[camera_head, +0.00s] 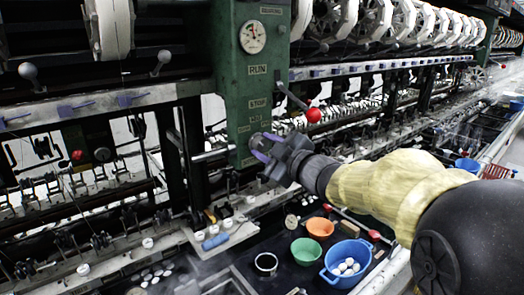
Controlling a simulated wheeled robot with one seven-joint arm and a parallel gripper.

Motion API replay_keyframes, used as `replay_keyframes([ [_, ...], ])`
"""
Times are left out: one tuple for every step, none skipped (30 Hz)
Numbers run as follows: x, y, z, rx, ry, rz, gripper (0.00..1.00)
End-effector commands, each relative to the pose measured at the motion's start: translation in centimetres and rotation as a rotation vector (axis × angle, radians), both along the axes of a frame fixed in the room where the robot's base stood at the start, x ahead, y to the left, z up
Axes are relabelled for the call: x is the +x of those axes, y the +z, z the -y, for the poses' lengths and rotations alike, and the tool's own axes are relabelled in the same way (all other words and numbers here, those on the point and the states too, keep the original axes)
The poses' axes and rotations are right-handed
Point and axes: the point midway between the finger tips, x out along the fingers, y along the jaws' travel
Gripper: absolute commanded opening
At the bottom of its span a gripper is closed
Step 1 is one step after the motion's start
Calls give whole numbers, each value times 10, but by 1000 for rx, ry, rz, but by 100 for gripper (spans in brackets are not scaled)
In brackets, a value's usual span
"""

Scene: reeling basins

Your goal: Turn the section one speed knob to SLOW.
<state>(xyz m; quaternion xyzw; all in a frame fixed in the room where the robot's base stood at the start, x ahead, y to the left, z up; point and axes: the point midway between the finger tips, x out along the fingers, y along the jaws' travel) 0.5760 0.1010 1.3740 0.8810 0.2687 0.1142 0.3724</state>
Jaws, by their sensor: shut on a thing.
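A green machine post (228,85) stands in the middle of the head view, with a dial gauge and plates reading RUN and STOP. Small plates lower on the post are too small to read. My gripper (258,147) reaches in from the right, its purple fingertips against the lower front of the post, below the STOP plate. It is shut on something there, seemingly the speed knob. The fingers hide the knob, so its pointer and setting cannot be seen.
A lever with a red ball (314,115) sticks out right of the post, above my gripper. Below stand a blue basin (334,280) with white cocoons, an orange bowl (320,227) and a green bowl (305,250). Reeling frames and rails fill both sides.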

Motion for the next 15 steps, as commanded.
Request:
replay_keyframes([
  [0,2,-2,0,4,5,11],
  [0,2,-2,0,4,5,11],
  [0,2,-2,0,4,5,11],
  [0,2,-2,-1,4,5,11],
  [0,2,-2,-1,4,5,11],
  [0,2,-2,-1,4,5,11],
  [0,2,-2,-1,4,5,38],
  [0,2,-2,-1,4,5,44],
  [0,2,-1,-1,4,5,52],
  [0,2,-1,0,3,3,56],
  [0,2,-1,0,3,3,56],
  [0,1,-1,0,2,3,56],
  [0,1,-1,0,2,2,56],
  [0,1,-1,0,2,2,56],
  [0,1,0,0,1,2,56],
])
